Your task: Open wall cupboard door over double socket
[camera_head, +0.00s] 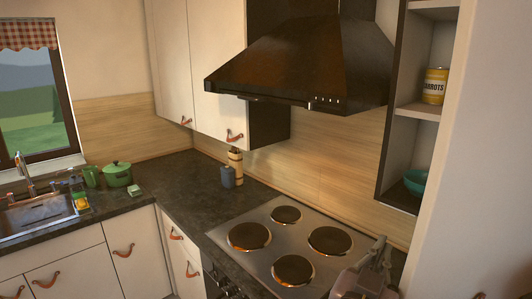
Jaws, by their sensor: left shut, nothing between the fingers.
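Two cream wall cupboard doors hang left of the hood, a left door (170,62) and a right door (218,75). Both look shut. Each has a brown leather pull low down: the left pull (186,122) and the right pull (234,136). I cannot make out a double socket on the backsplash, so I cannot tell which door is over it. My left gripper (376,258) shows at the bottom right, in front of the hob's right edge. It is shut and empty, well away from both pulls. My right gripper is not in view.
A dark hood (305,65) juts out right of the cupboards, above the hob (290,240). An open shelf unit (415,110) stands at the right. A wooden mill (235,160) and a grey-blue cup (228,177) stand on the dark worktop (185,185) below the doors.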

